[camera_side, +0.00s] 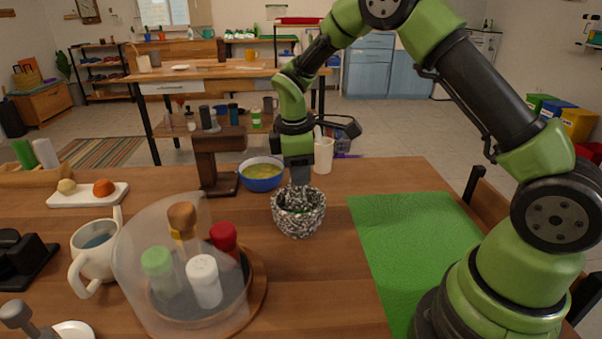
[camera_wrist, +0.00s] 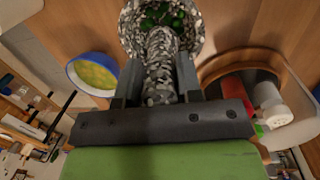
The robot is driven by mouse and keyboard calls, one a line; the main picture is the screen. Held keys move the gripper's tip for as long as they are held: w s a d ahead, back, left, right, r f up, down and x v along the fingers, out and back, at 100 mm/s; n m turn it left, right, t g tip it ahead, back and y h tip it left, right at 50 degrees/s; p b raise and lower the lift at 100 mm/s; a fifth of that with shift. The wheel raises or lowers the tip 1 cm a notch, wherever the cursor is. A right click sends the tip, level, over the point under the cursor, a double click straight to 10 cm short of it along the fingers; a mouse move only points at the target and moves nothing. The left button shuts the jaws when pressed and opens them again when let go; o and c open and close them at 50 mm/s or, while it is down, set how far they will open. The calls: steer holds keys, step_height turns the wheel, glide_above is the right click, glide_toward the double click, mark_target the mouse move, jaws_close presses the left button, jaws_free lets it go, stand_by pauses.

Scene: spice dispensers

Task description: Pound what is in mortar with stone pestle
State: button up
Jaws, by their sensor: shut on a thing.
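The mortar (camera_side: 298,216) is a speckled black-and-white stone bowl standing on the wooden table in the side view. In the wrist view the mortar (camera_wrist: 128,30) is at the top, with dark green bits (camera_wrist: 168,16) inside it. The speckled stone pestle (camera_wrist: 161,68) is between my gripper's fingers (camera_wrist: 160,80), which are shut on it. Its lower end reaches over or into the mortar; whether it touches the green bits cannot be told. In the side view my gripper (camera_side: 300,178) points down right above the mortar, and the pestle is mostly hidden there.
A blue bowl of yellow contents (camera_side: 262,178) stands behind and left of the mortar. A round wooden carousel (camera_side: 258,290) with several spice shakers and a clear cover is at front left. A brown stand (camera_side: 208,165) and a white cup (camera_side: 323,156) are behind. A green mat (camera_side: 415,240) lies right.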

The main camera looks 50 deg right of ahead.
mark_target(301, 189)
steer(key=shift+f, duration=1.65)
steer(key=shift+s+d+r, duration=0.1)
steer(key=shift+s+r, duration=0.15)
steer(key=shift+r, duration=0.6)
steer(key=shift+s+d+r, duration=0.1)
steer(key=shift+s+r, duration=0.15)
steer(key=shift+r, duration=0.55)
steer(key=shift+f, duration=1.65)
steer(key=shift+w+d+r, duration=0.15)
steer(key=shift+w+r, duration=0.05)
steer(key=shift+r, duration=0.65)
steer(key=shift+w+d+r, duration=0.15)
steer(key=shift+w+r, duration=0.05)
steer(key=shift+r, duration=0.6)
steer(key=shift+f, duration=0.1)
